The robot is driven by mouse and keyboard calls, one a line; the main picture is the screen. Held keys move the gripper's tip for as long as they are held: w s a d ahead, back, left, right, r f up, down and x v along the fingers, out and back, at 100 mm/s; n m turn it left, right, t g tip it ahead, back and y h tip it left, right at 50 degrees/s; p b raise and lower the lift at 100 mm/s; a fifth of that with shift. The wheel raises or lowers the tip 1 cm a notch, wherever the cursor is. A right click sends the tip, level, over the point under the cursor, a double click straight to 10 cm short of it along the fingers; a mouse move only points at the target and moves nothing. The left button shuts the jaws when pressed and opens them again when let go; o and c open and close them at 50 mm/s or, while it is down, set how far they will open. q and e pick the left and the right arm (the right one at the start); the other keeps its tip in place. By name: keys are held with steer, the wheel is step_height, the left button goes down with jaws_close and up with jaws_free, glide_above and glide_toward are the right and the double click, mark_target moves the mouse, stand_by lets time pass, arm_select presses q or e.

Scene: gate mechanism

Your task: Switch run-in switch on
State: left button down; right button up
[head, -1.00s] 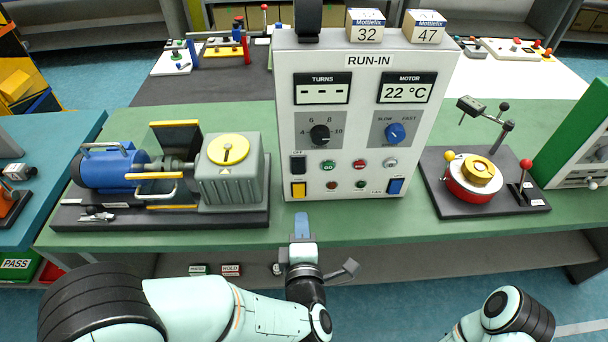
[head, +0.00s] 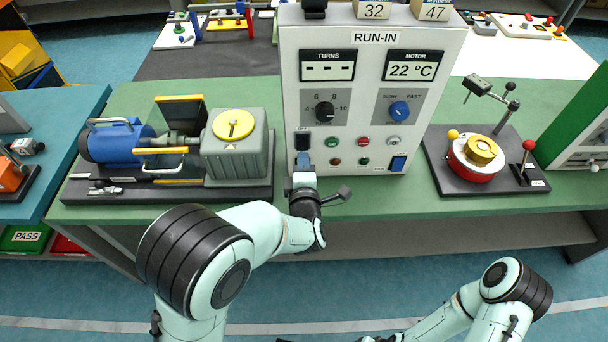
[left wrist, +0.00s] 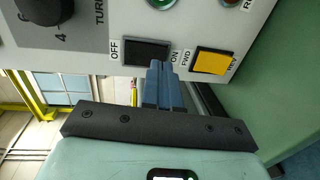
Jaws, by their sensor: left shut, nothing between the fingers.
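The run-in panel (head: 372,100) is a pale grey box standing on the green bench. Its black rocker switch (head: 302,141) is at the lower left, with an OFF label above it. In the left wrist view the same black rocker (left wrist: 146,50) lies between the OFF and ON labels. My left gripper (head: 303,160) is shut and empty, just below the rocker. In the left wrist view its blue fingertips (left wrist: 160,72) are at the ON end of the rocker; I cannot tell whether they touch it. My right gripper is out of view.
A yellow FWD/REV switch (left wrist: 212,61) sits close beside my fingertips. A dial (head: 325,110) and several round buttons are nearby on the panel. The blue motor rig (head: 110,145) stands left, the red round fixture (head: 474,160) right.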

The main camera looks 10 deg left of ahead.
arm_select(q)
steer(key=shift+x, duration=1.1)
